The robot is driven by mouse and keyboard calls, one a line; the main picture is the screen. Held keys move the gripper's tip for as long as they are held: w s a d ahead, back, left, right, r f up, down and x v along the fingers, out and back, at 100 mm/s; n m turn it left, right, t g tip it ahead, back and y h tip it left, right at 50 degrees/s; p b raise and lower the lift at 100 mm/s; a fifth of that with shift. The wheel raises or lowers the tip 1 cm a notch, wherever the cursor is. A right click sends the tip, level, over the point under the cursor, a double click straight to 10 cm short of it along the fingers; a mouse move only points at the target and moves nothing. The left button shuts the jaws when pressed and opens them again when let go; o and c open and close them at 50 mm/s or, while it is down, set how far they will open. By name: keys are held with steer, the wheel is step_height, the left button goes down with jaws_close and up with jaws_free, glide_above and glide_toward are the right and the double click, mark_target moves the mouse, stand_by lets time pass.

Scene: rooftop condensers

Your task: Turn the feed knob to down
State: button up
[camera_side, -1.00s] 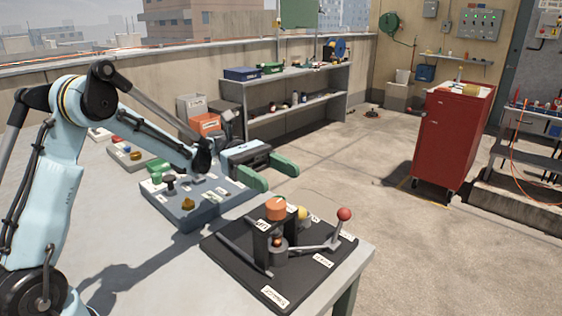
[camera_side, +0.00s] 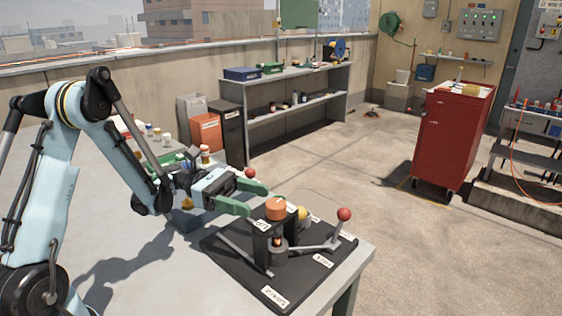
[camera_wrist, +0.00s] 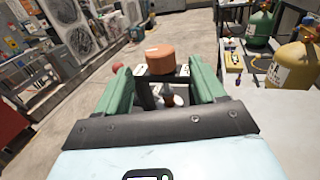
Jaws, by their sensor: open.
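An orange round knob (camera_side: 276,208), with a pale mark on its top, sits on a black upright stand on a dark base board (camera_side: 232,240). In the wrist view the orange knob (camera_wrist: 160,58) shows ahead between the fingertips of my gripper (camera_wrist: 160,68). Nothing is held, and I cannot tell whether a finger touches the knob.
A red-ball lever (camera_side: 344,214) stands right of the knob on the board, and a yellow ball (camera_side: 302,212) is just behind it. Other fixtures partly hide behind my arm. The grey table (camera_side: 150,285) is bare in front. A red cabinet (camera_side: 450,135) stands apart.

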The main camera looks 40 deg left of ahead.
mark_target(278, 203)
steer(key=x, duration=0.7)
steer(key=shift+c, duration=0.4)
steer(key=c, duration=0.9)
steer(key=shift+m+g, duration=0.7)
steer(key=shift+g, duration=0.4)
steer(key=shift+h, duration=0.3)
steer(key=o, duration=1)
